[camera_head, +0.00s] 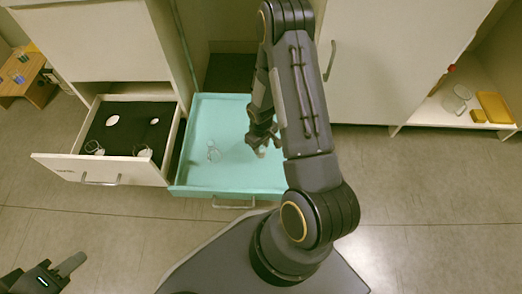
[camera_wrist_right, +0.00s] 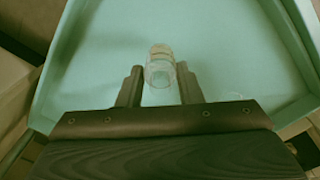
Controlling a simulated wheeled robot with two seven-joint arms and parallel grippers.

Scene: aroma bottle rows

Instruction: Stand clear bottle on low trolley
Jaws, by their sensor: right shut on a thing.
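A clear bottle (camera_wrist_right: 158,72) with a pale yellowish ring near its end is between the fingertips of my right gripper (camera_wrist_right: 159,88) in the wrist view. My right gripper (camera_head: 263,146) is shut on it, inside the turquoise drawer (camera_head: 232,179); the fingers hide most of the bottle in the head view. I cannot tell whether the bottle touches the drawer floor. Another clear glass piece (camera_head: 214,154) is in the drawer, left of the gripper. A low wooden stand (camera_head: 41,93), perhaps the trolley, is at the far left with small coloured items on it. My left gripper (camera_head: 68,268) is at the bottom left, partly cut off.
A white drawer (camera_head: 55,162) with a black liner stands open on the left, holding several glass and white pieces. A cabinet shelf (camera_head: 436,112) at right holds clear glassware (camera_head: 457,101) and yellow blocks (camera_head: 494,107). The floor at lower right is free.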

